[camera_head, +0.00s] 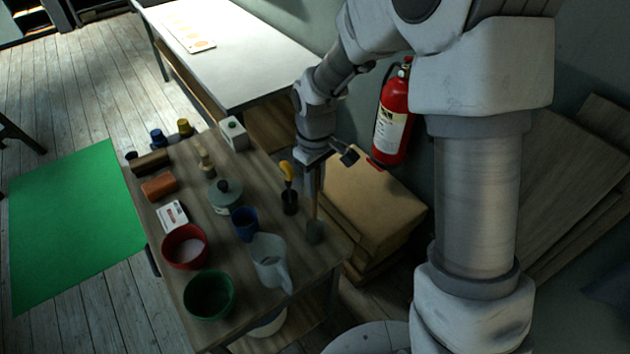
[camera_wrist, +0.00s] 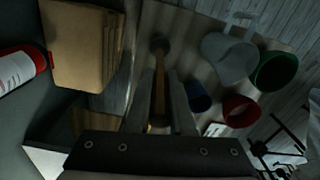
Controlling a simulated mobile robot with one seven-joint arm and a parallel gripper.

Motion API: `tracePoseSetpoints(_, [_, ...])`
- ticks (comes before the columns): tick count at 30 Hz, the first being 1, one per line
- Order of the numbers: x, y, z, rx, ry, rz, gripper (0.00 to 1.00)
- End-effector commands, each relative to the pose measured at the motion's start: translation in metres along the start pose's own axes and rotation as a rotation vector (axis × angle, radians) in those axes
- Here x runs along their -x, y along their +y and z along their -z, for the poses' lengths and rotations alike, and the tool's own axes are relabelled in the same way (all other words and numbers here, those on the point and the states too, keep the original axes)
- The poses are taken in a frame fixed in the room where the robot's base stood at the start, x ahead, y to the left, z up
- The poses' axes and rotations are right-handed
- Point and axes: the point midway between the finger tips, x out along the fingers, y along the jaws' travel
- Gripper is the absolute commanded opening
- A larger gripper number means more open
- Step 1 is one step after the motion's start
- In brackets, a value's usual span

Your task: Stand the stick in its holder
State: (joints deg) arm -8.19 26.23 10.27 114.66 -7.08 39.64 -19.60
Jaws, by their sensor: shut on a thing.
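The stick (camera_head: 315,208) is a thin brown wooden rod, roughly upright at the right end of the wooden table. My gripper (camera_head: 313,188) is shut on its upper part, pointing down. In the wrist view the stick (camera_wrist: 160,83) runs between the two fingers of my gripper (camera_wrist: 159,88). At its lower end is a grey-brown, cup-like piece (camera_head: 315,232), also seen in the wrist view (camera_wrist: 159,44). I cannot tell whether this is the holder around the stick or the stick's own head. A dark cup (camera_head: 290,203) holding a yellow-handled tool stands just left of my gripper.
A clear pitcher (camera_head: 270,262), blue cup (camera_head: 245,225), lidded pot (camera_head: 225,196), red bowl (camera_head: 185,247) and green bowl (camera_head: 209,295) crowd the table to the left. A cardboard box (camera_head: 372,195) and a fire extinguisher (camera_head: 392,115) are close on the right.

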Motion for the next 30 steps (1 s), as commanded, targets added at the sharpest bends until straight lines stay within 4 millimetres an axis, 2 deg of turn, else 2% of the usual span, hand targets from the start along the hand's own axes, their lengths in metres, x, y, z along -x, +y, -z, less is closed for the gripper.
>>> tracePoseSetpoints(1, [-0.008, 0.0, 0.0, 0.0, -0.001, 0.0, 0.0])
tracePoseSetpoints(18, [-0.053, 0.0, 0.0, 0.0, -0.001, 0.0, 0.0])
tracePoseSetpoints(24, [-0.062, 0.0, 0.0, 0.0, 0.0, 0.0, 0.0])
tracePoseSetpoints(30, [-0.062, 0.0, 0.0, 0.0, 0.0, 0.0, 0.0])
